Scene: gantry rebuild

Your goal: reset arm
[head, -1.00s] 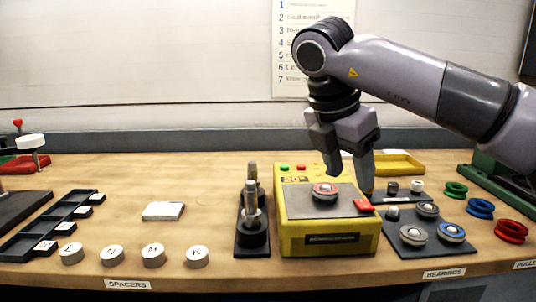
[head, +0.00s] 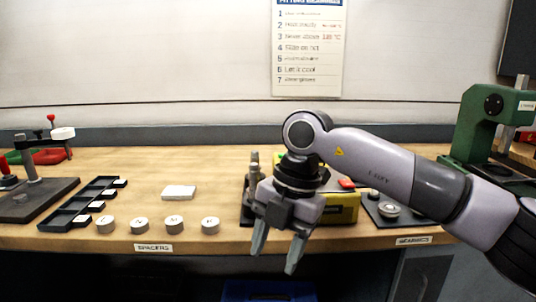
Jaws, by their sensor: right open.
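My right gripper (head: 275,262) is in the head view, in front of the bench's front edge. It points down with its two fingers apart and nothing between them. My right arm comes in from the right and hides most of the yellow heater box (head: 342,208) and part of the dark bearings tray (head: 372,207). One bearing (head: 389,210) shows beside the arm. My left gripper is not in view.
Several round spacers (head: 174,224) stand along the bench front (head: 225,240). Behind them are a black slotted tray (head: 72,211) and a white pad (head: 179,192). A dark post stand (head: 250,190) is close behind my gripper. A green press (head: 480,130) stands at right. A blue bin (head: 268,291) is below.

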